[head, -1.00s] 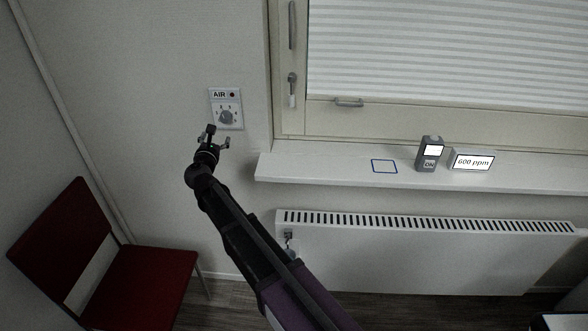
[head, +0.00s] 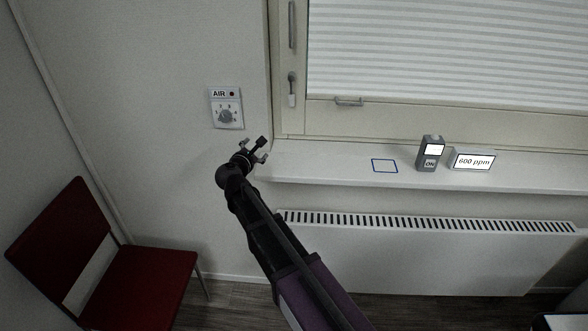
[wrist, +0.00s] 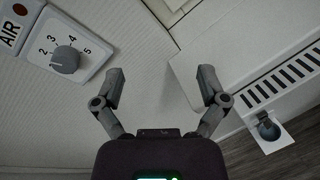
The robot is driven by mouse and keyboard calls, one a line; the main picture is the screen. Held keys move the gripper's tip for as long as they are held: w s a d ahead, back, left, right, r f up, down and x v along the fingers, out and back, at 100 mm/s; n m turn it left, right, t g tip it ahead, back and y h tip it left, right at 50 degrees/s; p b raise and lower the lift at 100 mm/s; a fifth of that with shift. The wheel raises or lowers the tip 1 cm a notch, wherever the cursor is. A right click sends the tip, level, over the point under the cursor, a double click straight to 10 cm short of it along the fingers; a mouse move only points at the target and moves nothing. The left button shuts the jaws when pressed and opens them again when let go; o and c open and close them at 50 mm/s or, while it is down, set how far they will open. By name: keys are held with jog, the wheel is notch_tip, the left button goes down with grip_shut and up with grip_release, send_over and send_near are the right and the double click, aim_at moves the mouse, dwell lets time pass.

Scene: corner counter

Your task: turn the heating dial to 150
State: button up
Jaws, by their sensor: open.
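No dial marked 150 shows. A grey round knob (head: 225,116) sits on a white wall plate (head: 238,121) labelled AIR, left of the window. In the wrist view the knob (wrist: 65,60) has numbers around it, with 2 to 5 readable. Its pale mark points to the lower left, below the 2. A grey valve knob (wrist: 268,128) is at the radiator's end in the wrist view; my arm hides it in the head view. My gripper (head: 262,150) is open and empty, right of and below the AIR plate, near the sill's left end. Its open fingers (wrist: 162,76) show in the wrist view.
The white window sill (head: 330,172) bears a blue square outline (head: 384,166), a grey device (head: 430,153) marked ON and a 600 ppm display (head: 473,160). The radiator (head: 440,255) is below. A red chair (head: 150,285) stands left. The AIR lamp (head: 232,94) looks red.

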jog(key=s+d+f+m+g+h, duration=0.1)
jog(key=d+f+m+g, duration=0.1)
jog(key=d, duration=0.4)
jog(key=s+d+f+m+g+h, duration=0.1)
jog(key=d+f+m+g, duration=0.1)
jog(key=d+m, duration=0.3)
jog(key=shift+d+f+b, duration=0.4)
jog(key=shift+d+f, duration=0.25)
jog(key=shift+f, duration=0.05)
dwell(0.4)
jog(key=s+d+f+m+g, duration=0.3)
jog(key=s+d+f+m, duration=0.15)
jog(key=d, duration=0.25)
jog(key=s+d+f+m+g, duration=0.3)
jog(key=s+d+m, duration=0.2)
jog(key=d, duration=0.3)
jog(key=s+d+f+m+g+y, duration=0.1)
jog(key=s+d+m+g+y, duration=0.1)
jog(key=s+m, duration=0.3)
jog(key=s+d+f+m+g+y, duration=0.2)
jog(key=s+m, duration=0.3)
jog(key=s, duration=0.4)
jog(key=shift+d+f+g+y, duration=0.15)
jog(key=shift+d+g+y, duration=0.65)
